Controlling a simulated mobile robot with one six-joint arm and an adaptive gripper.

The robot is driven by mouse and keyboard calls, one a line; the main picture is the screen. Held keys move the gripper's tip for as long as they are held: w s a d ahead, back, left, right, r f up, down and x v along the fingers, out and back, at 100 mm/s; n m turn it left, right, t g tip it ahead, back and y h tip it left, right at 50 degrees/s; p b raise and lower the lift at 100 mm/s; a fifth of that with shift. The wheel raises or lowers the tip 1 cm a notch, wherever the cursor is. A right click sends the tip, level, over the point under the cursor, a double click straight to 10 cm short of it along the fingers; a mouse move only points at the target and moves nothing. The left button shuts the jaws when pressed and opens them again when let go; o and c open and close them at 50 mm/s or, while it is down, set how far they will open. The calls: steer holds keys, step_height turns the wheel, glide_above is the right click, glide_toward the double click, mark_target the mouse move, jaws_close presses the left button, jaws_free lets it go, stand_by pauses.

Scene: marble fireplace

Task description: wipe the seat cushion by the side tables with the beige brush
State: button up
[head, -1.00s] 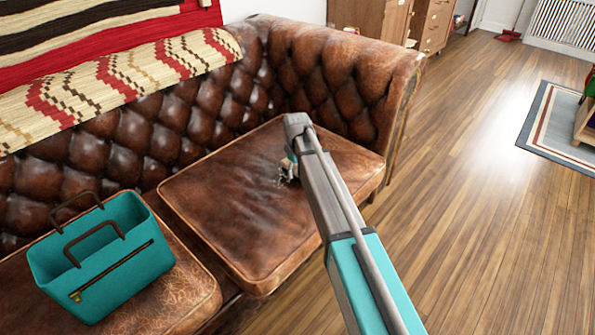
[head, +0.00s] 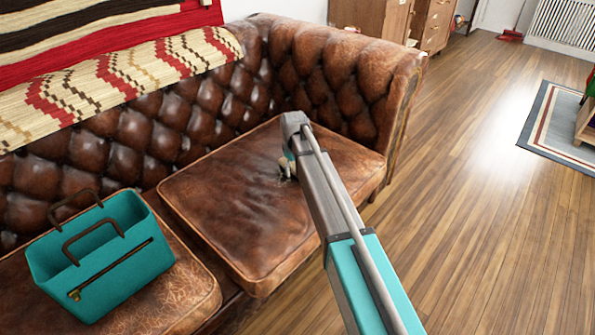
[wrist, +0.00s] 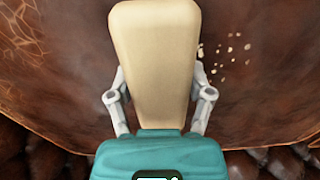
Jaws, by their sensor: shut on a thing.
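The brown leather seat cushion (head: 235,215) lies at the right end of the tufted sofa, beside its armrest. My gripper (head: 287,168) is low over the back right part of this cushion, mostly hidden behind my arm in the head view. In the wrist view my gripper (wrist: 160,100) is shut on the beige brush (wrist: 154,55), with a finger on each side. The brush covers the leather beneath it; whether it touches the cushion I cannot tell. Several pale crumbs (wrist: 227,58) lie on the leather just right of the brush.
A teal bag (head: 100,260) with dark handles stands on the left cushion. A patterned throw (head: 120,80) drapes over the sofa back. Wooden cabinets (head: 370,17) stand behind the armrest (head: 345,90). The wood floor on the right is open up to a rug (head: 550,120).

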mark_target(278, 163)
steer(key=shift+w+a, duration=0.75)
steer(key=shift+a, duration=0.3)
steer(key=shift+w, duration=0.1)
steer(key=shift+w+a, duration=0.6)
steer(key=shift+a, duration=0.2)
steer(key=shift+w+a, duration=0.55)
steer(key=shift+a, duration=0.2)
steer(key=shift+s+a, duration=0.1)
steer(key=shift+s, duration=0.05)
steer(key=shift+s+a, duration=0.4)
steer(key=shift+s, duration=0.15)
steer(key=shift+s+d+f, duration=0.1)
steer(key=shift+s+d, duration=0.55)
steer(key=shift+d, duration=0.15)
steer(key=shift+s+d, duration=0.6)
steer(key=shift+d, duration=0.2)
steer(key=shift+d, duration=0.1)
